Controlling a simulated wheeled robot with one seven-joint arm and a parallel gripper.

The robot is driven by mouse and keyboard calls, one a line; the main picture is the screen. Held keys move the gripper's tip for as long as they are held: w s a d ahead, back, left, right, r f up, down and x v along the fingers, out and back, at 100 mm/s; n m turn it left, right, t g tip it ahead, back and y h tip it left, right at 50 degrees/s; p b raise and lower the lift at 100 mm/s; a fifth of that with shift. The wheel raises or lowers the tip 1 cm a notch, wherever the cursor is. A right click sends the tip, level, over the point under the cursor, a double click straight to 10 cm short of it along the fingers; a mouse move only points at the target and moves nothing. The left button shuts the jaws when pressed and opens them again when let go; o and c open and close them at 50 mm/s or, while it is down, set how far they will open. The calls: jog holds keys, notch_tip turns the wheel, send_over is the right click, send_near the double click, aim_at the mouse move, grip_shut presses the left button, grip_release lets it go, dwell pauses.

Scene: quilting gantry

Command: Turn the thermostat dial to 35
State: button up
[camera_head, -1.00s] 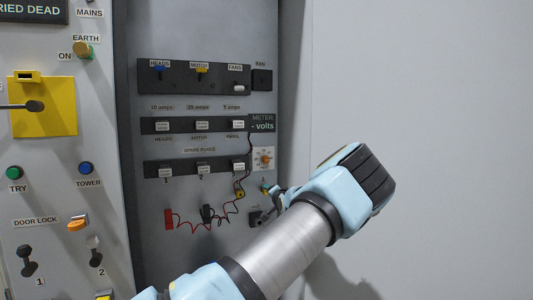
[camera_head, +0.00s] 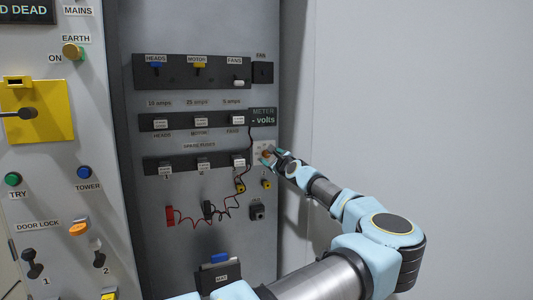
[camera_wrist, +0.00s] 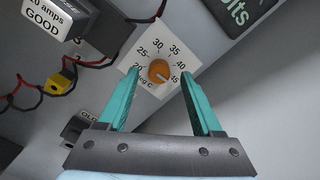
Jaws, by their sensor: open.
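The thermostat dial is an orange round knob (camera_wrist: 158,71) on a white square plate (camera_wrist: 140,50) printed with numbers from 20 to 45. A pale mark on the knob appears to point to the lower right, near 45. In the head view the plate (camera_head: 258,147) is mostly covered by my gripper (camera_head: 270,156). My gripper (camera_wrist: 159,75) is open, with one teal finger on each side of the knob in the wrist view. Gaps show between the fingers and the knob. How close the fingertips are to the plate is hard to tell.
A "volts" meter (camera_head: 262,117) sits just above the dial. Fuse holders (camera_head: 201,164) and red and black wires (camera_head: 225,208) with a yellow plug (camera_head: 240,187) lie to its left. A dark socket (camera_head: 257,212) is below. The right wall (camera_head: 420,100) is bare.

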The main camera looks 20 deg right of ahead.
aim_at(267, 155)
jog(key=shift+w+a, duration=0.15)
jog(key=shift+w, duration=0.8)
jog(key=shift+w+a, duration=0.15)
jog(key=shift+w, duration=0.8)
jog(key=shift+c, duration=0.4)
grip_shut()
